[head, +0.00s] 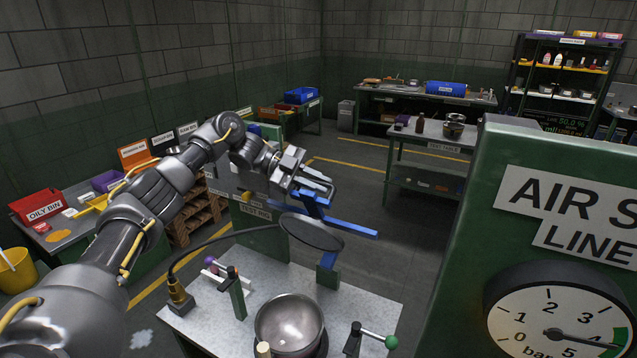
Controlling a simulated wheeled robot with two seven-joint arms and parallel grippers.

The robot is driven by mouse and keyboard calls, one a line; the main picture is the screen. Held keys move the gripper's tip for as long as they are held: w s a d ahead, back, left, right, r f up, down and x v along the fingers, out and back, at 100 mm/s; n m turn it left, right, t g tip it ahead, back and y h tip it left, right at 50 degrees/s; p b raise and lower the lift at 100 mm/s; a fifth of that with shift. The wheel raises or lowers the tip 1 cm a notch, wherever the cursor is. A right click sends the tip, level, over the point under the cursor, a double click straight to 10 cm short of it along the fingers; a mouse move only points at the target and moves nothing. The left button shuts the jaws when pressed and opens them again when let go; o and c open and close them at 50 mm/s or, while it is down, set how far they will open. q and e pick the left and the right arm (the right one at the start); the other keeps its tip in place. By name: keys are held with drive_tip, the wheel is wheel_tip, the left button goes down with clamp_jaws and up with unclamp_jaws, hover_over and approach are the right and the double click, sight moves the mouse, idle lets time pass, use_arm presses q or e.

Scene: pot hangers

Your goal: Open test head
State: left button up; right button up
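The test head shows as a dark round plate (312,234) with a blue bar (350,229) across it. It is raised and tilted above the bench-top rig, apart from the metal bowl (289,322) below. A black hose runs from the plate's left side to a brass fitting (180,296). My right gripper is not in view.
The rig's metal bench (225,330) carries a green-knobbed lever (375,338), a purple-knobbed lever (213,264) and a small green post (236,296). A large green panel with a pressure gauge (555,325) blocks the right side. Free floor lies behind.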

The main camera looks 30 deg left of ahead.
use_arm(q)
drive_tip(key=o, duration=0.3)
drive_tip(key=shift+s+f, duration=0.15)
drive_tip(key=shift+f, duration=0.05)
drive_tip(key=shift+o, duration=0.2)
drive_tip(key=shift+a+r+b, duration=0.15)
drive_tip(key=shift+a+b, duration=0.4)
drive_tip(key=shift+b, duration=0.05)
drive_tip(key=v, duration=0.9)
drive_tip(key=shift+a+r, duration=0.25)
drive_tip(key=shift+r, duration=0.2)
drive_tip(key=shift+s, duration=0.15)
drive_tip(key=shift+d, duration=0.1)
